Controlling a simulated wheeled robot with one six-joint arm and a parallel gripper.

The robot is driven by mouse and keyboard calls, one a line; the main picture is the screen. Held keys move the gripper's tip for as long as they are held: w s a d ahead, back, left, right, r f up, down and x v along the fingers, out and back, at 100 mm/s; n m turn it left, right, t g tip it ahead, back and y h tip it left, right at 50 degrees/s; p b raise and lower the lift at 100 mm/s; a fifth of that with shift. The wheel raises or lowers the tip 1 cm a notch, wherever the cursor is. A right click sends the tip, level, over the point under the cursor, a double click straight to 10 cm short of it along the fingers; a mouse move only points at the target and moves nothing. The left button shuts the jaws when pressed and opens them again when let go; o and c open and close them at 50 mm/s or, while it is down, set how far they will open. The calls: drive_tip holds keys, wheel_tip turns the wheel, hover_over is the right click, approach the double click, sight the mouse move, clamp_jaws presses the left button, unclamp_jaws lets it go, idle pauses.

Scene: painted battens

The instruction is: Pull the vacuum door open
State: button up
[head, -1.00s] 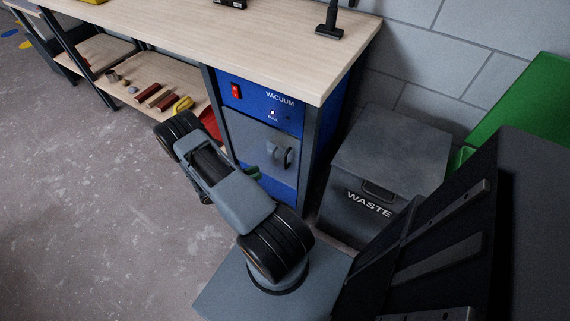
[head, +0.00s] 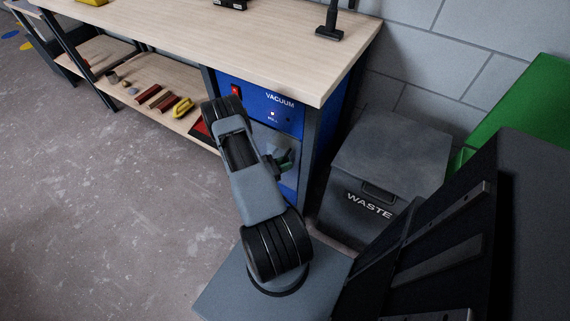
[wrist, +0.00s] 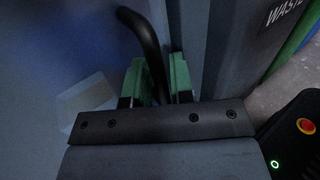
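The blue vacuum cabinet (head: 288,118) stands under the right end of the workbench, with a red switch and a small light above its grey door (head: 264,134). The door looks closed, and my arm hides much of it. My gripper (head: 283,159) is in front of the door at the handle. In the wrist view the dark curved handle (wrist: 147,38) runs down between the two green fingers of my gripper (wrist: 159,85). The fingers stand apart, one on each side of the bar. Whether they touch it is hard to tell.
A dark grey waste bin (head: 390,165) stands right of the cabinet. The wooden workbench (head: 180,40) extends left above it, with battens (head: 160,98) on a lower shelf. The floor (head: 100,200) at left is clear.

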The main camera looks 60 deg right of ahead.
clamp_jaws()
drive_tip(key=shift+a, duration=0.15)
idle(0.4)
